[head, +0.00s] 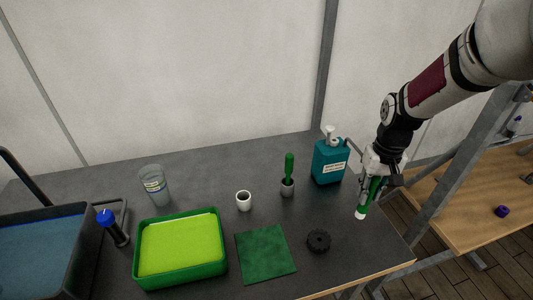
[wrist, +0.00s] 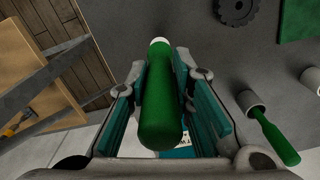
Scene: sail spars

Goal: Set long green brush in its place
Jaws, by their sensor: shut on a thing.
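My gripper (head: 373,182) is shut on a green-handled brush (head: 366,199) with a white tip, held tilted with the tip downward at the right end of the dark table. In the wrist view the held brush (wrist: 161,112) lies between both fingers, white end pointing away. Another green brush (head: 289,166) stands in a small grey cup (head: 287,188) to the left of my gripper. A white cup (head: 244,201) farther left shows a dark opening and nothing standing in it; it also shows in the wrist view (wrist: 311,78).
A teal pump bottle (head: 328,162) stands just left of my gripper. A black gear (head: 318,241), green cloth (head: 265,254), green tray (head: 180,279), glass (head: 155,187) and blue-capped bottle (head: 113,228) are on the table. A wooden bench (head: 470,215) is at right.

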